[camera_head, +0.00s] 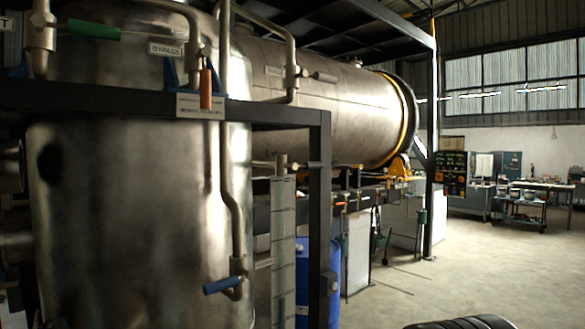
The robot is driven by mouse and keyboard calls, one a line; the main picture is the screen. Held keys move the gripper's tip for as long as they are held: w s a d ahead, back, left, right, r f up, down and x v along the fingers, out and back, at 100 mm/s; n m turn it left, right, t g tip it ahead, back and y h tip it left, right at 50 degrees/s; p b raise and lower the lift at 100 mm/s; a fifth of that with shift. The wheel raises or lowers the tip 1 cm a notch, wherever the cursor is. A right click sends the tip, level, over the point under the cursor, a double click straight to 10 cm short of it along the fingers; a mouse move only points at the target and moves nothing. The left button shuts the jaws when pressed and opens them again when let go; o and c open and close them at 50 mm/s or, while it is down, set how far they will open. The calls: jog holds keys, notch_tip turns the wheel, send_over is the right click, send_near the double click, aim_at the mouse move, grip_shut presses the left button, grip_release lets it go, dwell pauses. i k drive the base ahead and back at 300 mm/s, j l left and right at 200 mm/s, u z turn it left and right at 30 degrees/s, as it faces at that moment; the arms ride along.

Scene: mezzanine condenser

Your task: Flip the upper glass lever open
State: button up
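A tall clear sight glass (283,240) stands upright beside the large steel vessel, left of the middle. At its top is a pale metal fitting (281,163). A short pale lever-like piece (316,164) points level to the right from that fitting, by the dark frame post. It is small, so I cannot tell whether it is open or shut. The lower end of the glass runs to the bottom of the picture, and its lower fitting is unclear. My gripper is not in view.
The dark frame's post (319,220) stands just right of the glass. A blue-handled valve (222,285) sits low left; green (93,29) and orange (206,88) handles are above. A blue drum (318,280) stands behind. Open floor (480,270) lies right, with a black ribbed object (465,322) at the bottom.

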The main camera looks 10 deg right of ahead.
aim_at(307, 166)
jog(key=i+z, duration=0.3)
jog(key=i, duration=0.25)
jog(key=i+j+z, duration=0.1)
jog(key=i+z, duration=0.2)
jog(key=i, duration=0.25)
